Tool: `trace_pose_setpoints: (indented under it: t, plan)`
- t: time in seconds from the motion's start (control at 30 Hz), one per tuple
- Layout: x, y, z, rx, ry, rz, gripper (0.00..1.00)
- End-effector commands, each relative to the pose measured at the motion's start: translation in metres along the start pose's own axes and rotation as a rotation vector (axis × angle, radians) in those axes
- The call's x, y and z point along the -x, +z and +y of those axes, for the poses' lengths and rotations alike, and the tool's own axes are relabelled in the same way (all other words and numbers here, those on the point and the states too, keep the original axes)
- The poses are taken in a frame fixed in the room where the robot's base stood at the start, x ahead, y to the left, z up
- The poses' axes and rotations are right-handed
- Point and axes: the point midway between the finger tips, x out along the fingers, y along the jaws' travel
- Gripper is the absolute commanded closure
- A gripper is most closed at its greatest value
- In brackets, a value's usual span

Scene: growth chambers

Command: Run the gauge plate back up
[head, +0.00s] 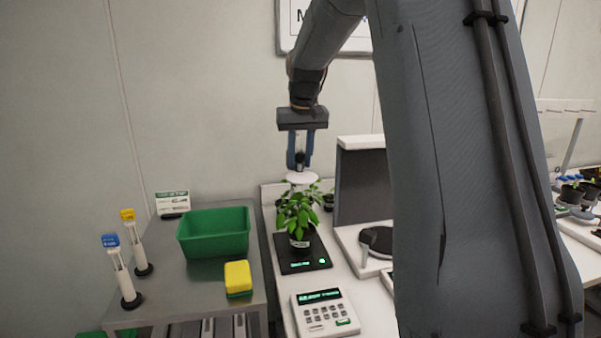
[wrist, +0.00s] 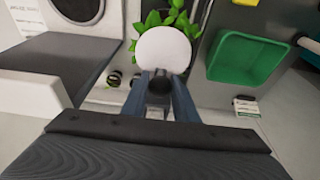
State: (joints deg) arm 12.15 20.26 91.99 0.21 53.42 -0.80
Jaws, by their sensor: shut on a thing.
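The gauge plate (head: 302,177) is a white round disc just above the top leaves of a potted plant (head: 299,212). I cannot tell whether it touches them. My gripper (head: 300,164) points down from above and is shut on a small dark knob (head: 300,157) by the plate. In the wrist view the knob (wrist: 160,82) sits between the blue fingers, and the white plate (wrist: 164,48) covers most of the plant, with green leaves showing around its rim. The pot stands on a black pad (head: 290,260) with a green light. A pale post (head: 292,188) shows behind the plant.
A grey panel stand (head: 362,187) rises close to the right of the plant. A green bin (head: 213,233), a yellow sponge (head: 238,277) and two capped tubes (head: 121,272) stand on the left table. A keypad box (head: 323,311) lies in front. Open air surrounds the gripper on its left.

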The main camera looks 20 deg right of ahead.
Motion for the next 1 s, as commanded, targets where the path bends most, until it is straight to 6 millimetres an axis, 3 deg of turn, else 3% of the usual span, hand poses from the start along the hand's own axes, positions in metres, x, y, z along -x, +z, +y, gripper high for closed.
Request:
trace_pose_setpoints:
  t: [0.37, 1.0]
  plan:
    - [0.002, -0.001, 0.0, 0.0, 0.0, 0.0, 0.86]
    - [0.025, -0.006, 0.0, 0.0, 0.0, 0.001, 0.86]
